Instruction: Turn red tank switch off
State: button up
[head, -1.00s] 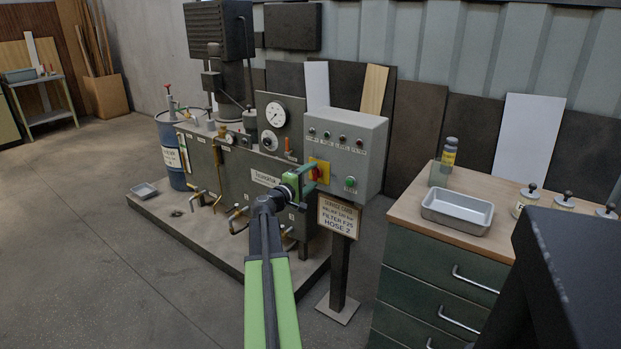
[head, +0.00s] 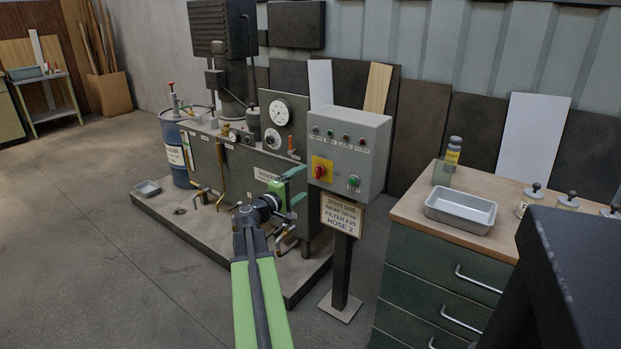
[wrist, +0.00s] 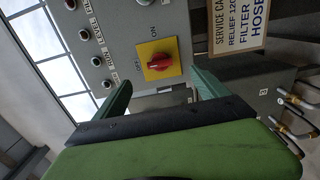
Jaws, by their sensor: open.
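The red switch (head: 320,171) is a knob on a yellow plate on the front of a grey control box (head: 358,140). It also shows in the wrist view (wrist: 159,62), where its grip lies roughly crosswise, one end towards the OFF label; the ON label is above it. My gripper (head: 299,186) is open and empty, left of the switch and apart from it. In the wrist view its green fingers (wrist: 161,91) stand spread below the yellow plate, with nothing between them.
A green button (head: 354,181) and a row of lamps are on the same box. A service card sign (head: 341,215) hangs below it. The press tank (head: 240,165) stands behind my gripper. A bench (head: 408,207) with a metal tray (head: 460,210) is at right.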

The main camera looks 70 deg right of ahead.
jog(key=v, duration=0.9)
jog(key=shift+a, duration=0.3)
